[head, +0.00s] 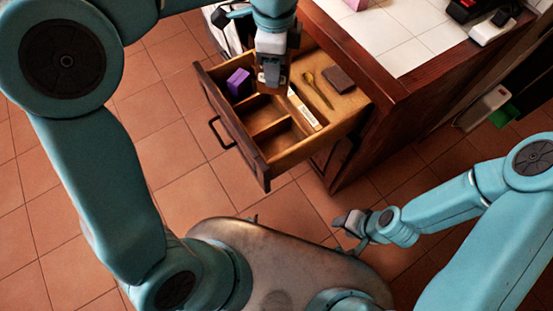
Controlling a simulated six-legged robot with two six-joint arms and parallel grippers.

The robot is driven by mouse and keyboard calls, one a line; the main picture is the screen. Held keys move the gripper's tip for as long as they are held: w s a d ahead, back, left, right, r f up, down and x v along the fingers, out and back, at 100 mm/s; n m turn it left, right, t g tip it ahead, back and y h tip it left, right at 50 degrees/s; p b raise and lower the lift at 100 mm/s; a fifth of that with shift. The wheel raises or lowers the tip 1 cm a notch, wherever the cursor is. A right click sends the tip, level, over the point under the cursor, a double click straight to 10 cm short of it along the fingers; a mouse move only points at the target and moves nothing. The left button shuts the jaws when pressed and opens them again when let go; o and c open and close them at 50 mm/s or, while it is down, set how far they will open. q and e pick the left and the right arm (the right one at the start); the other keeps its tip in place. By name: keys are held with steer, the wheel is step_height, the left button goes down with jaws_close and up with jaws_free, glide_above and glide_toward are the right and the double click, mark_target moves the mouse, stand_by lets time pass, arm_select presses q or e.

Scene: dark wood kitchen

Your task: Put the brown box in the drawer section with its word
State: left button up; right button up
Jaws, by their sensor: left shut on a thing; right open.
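The wooden drawer (267,172) stands pulled out of the cabinet, with dividers making several sections. I cannot tell whether the box touches the drawer floor. A purple box (239,83) sits in the section at the drawer's left end. Section words are not legible from here. My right gripper (350,226) is open and empty, low over the floor at the right of my base.
The drawer's large right section holds a golden spoon-like thing (318,89), a dark brown flat block (338,79) and a pale strip (304,109). Two front sections look empty. The tiled counter (395,35) with its wooden edge rises right of the drawer.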

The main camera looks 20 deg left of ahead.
arm_select(q)
step_height(320, 180, down, 4)
steer(key=s+d+m+b, duration=0.3)
steer(key=m+b, duration=0.2)
steer(key=m, duration=0.3)
steer(key=m+b, duration=0.2)
steer(key=b, duration=0.3)
glide_above(280, 151)
step_height(280, 151, down, 14)
steer(key=shift+f+b, duration=0.95)
steer(key=shift+f, duration=2.15)
arm_select(e)
step_height(280, 151, down, 14)
steer(key=shift+f, duration=0.2)
arm_select(q)
steer(key=shift+f, duration=0.1)
arm_select(e)
steer(key=shift+d, duration=0.1)
arm_select(q)
steer(key=shift+f, duration=0.15)
steer(key=o, duration=1.1)
